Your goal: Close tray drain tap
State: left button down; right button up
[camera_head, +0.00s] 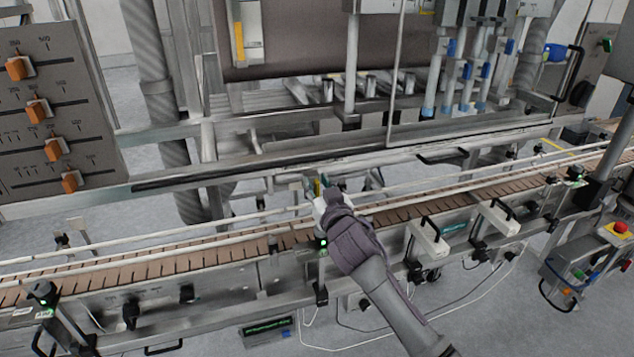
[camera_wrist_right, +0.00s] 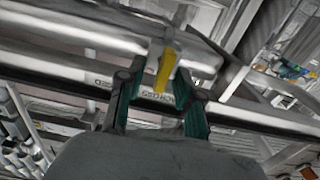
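The drain tap shows in the right wrist view as a yellow lever (camera_wrist_right: 165,71) on a pale metal pipe, just beyond my right gripper (camera_wrist_right: 160,108). Its two dark, green-padded fingers are spread apart, with the lever in line with the gap between them. I see no finger touching the lever. In the head view my right gripper (camera_head: 318,194) reaches across the conveyor towards the frame behind it. A small yellow bit (camera_head: 317,187) shows there, mostly hidden by the gripper. My left gripper is not in view.
A brown-slatted conveyor (camera_head: 140,267) with side rails runs across the head view. Filling nozzles with blue parts (camera_head: 467,70) stand behind it. A panel with orange knobs (camera_head: 50,100) is at the left. A long metal beam (camera_head: 390,140) lies above the gripper.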

jog(key=shift+w+a, duration=0.1)
jog(key=shift+w, duration=0.05)
grip_shut()
